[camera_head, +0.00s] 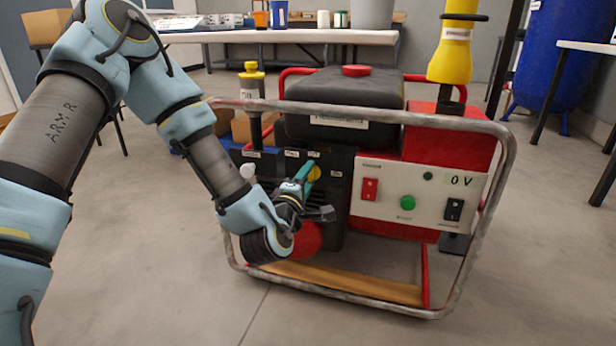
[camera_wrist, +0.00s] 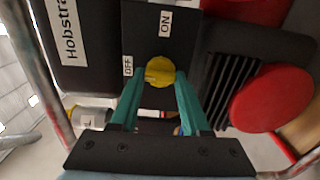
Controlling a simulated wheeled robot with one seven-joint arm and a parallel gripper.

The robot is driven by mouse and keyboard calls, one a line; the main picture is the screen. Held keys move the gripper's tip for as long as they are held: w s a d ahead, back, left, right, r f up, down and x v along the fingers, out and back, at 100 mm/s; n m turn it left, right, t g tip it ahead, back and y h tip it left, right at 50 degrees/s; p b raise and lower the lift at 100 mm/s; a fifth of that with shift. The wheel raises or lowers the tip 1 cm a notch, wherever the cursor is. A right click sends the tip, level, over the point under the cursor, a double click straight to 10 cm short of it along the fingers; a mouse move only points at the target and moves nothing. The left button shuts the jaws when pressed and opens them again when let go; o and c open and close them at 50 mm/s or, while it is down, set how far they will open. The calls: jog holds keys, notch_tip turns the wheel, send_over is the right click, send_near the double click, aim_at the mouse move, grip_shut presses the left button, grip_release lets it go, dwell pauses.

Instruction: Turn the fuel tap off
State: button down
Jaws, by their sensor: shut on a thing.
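The fuel tap is a yellow knob (camera_head: 314,173) on the dark panel at the left of the red machine's front. In the wrist view the yellow knob (camera_wrist: 160,71) sits between the teal fingers of my gripper (camera_wrist: 159,82), which is shut on it. My gripper (camera_head: 303,172) reaches the panel from the front left in the head view. In the wrist view an OFF label (camera_wrist: 128,65) is beside the knob and an ON label (camera_wrist: 165,23) is above it. I cannot tell which label the knob points to, as the fingers partly cover it.
A metal tube frame (camera_head: 480,125) surrounds the machine, with a bar above the panel. A red round part (camera_head: 307,238) is just below my gripper; it is large at right in the wrist view (camera_wrist: 268,97). A red switch (camera_head: 370,189) and green button (camera_head: 407,202) are to the right.

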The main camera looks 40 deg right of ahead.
dwell(0.3)
jog(key=shift+c, duration=1.9)
grip_release()
jog(key=p+v, duration=0.5)
jog(key=v, duration=0.5)
jog(key=shift+s+a, duration=0.2)
jog(key=shift+a, duration=0.15)
jog(key=shift+f, duration=0.1)
